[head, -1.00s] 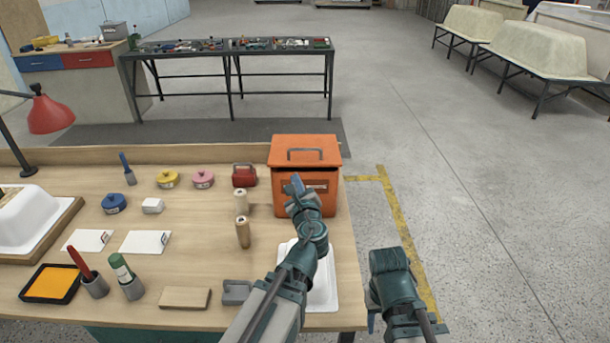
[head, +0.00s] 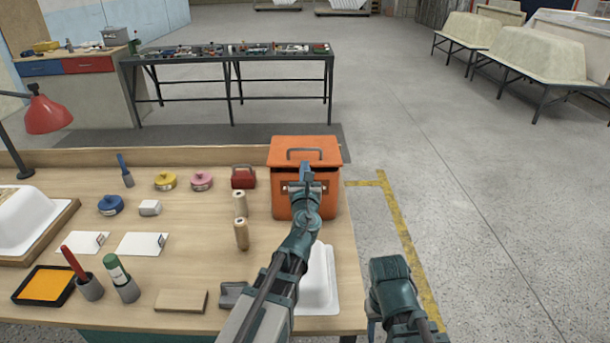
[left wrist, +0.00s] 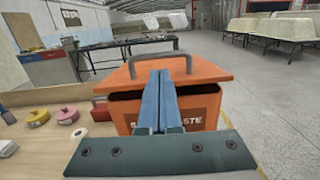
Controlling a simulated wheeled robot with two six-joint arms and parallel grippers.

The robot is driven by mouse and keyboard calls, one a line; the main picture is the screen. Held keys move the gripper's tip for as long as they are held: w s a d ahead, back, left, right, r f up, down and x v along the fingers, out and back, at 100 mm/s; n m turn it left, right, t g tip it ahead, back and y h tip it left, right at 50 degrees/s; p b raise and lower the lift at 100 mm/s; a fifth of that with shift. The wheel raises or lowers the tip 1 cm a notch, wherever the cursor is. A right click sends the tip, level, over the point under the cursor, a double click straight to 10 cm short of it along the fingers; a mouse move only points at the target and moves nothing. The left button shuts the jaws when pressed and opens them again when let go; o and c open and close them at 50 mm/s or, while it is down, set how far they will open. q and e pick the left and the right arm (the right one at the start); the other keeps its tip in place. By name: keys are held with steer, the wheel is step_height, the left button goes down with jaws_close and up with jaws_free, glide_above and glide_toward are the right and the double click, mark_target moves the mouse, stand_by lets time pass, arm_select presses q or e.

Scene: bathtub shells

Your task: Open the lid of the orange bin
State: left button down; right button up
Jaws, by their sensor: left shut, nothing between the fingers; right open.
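The orange bin (head: 283,205) stands at the right end of the workbench. Its flat orange lid (head: 330,152) carries a grey handle (head: 304,150) and covers the top, with a dark strip under its front edge; I cannot tell whether this is a gap or shadow. My left gripper (head: 305,168) is shut and empty at the bin's front, near the lid's front edge. In the left wrist view its blue fingers (left wrist: 159,80) overlap the lid (left wrist: 205,71) just below the handle (left wrist: 187,62); contact is unclear. My right gripper (head: 372,328) is low, right of the bench, mostly hidden by its arm.
A red box (head: 243,178) stands left of the bin, with two wooden cylinders (head: 241,234) in front. A white tray (head: 318,275) lies under my left arm. The floor right of the bench is clear, with yellow tape (head: 395,215).

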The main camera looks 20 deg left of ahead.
mark_target(305, 156)
arm_select(q)
steer(key=x, duration=0.5)
steer(key=shift+w, duration=0.1)
steer(key=shift+r+p, duration=0.35)
steer(key=shift+p, duration=0.3)
